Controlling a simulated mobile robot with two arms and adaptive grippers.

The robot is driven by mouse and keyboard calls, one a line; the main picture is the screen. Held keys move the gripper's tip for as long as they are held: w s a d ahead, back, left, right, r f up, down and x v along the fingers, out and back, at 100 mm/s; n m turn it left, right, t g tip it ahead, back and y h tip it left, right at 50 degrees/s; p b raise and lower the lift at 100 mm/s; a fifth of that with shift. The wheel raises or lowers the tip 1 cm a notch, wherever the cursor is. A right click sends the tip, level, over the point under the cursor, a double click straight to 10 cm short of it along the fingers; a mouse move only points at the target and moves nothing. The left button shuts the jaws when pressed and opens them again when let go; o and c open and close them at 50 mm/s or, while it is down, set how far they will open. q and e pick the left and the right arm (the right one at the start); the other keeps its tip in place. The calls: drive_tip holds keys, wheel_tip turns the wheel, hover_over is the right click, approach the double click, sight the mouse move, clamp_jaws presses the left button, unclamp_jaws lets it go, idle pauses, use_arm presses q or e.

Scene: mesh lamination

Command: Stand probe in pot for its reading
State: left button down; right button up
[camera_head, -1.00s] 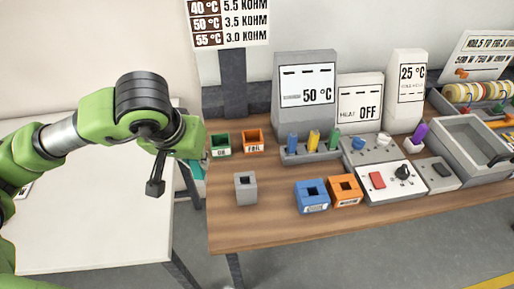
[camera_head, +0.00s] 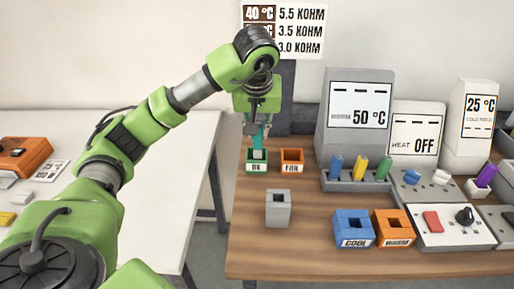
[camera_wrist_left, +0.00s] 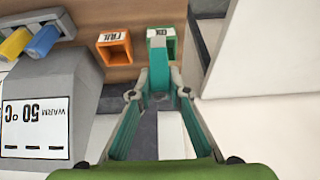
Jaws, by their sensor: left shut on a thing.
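My left gripper (camera_head: 258,120) is shut on a teal piece (camera_head: 257,140) with a pale lower end, held upright at the green OK bin (camera_head: 257,168). In the left wrist view the teal piece (camera_wrist_left: 159,66) is between the fingertips, overlapping the OK bin (camera_wrist_left: 170,40). I cannot tell whether its end is inside the bin or just above it. A grey pot (camera_head: 278,210) with a square opening stands in front. A blue COOL pot (camera_head: 353,230) and an orange WARM pot (camera_head: 393,230) stand to its right. A rack (camera_head: 355,183) holds blue, yellow and green pieces. My right gripper is not seen.
An orange FAIL bin (camera_head: 292,162) sits right beside the OK bin. A switch panel (camera_head: 450,240) is at right. The table's left front area is clear.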

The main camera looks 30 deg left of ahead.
use_arm(q)
drive_tip(key=x, duration=0.3)
drive_tip(key=w+a+p+x, duration=0.1)
drive_tip(key=x, duration=0.3)
drive_tip(key=r+p+x, duration=0.1)
drive_tip(key=x, duration=0.2)
drive_tip(key=shift+w+a+f, duration=0.35)
drive_tip(key=shift+w+f, duration=0.05)
drive_tip(key=shift+w, duration=0.05)
drive_tip(key=shift+f, duration=0.2)
drive_tip(key=shift+f, duration=0.2)
drive_tip(key=c, duration=1.9)
unclamp_jaws()
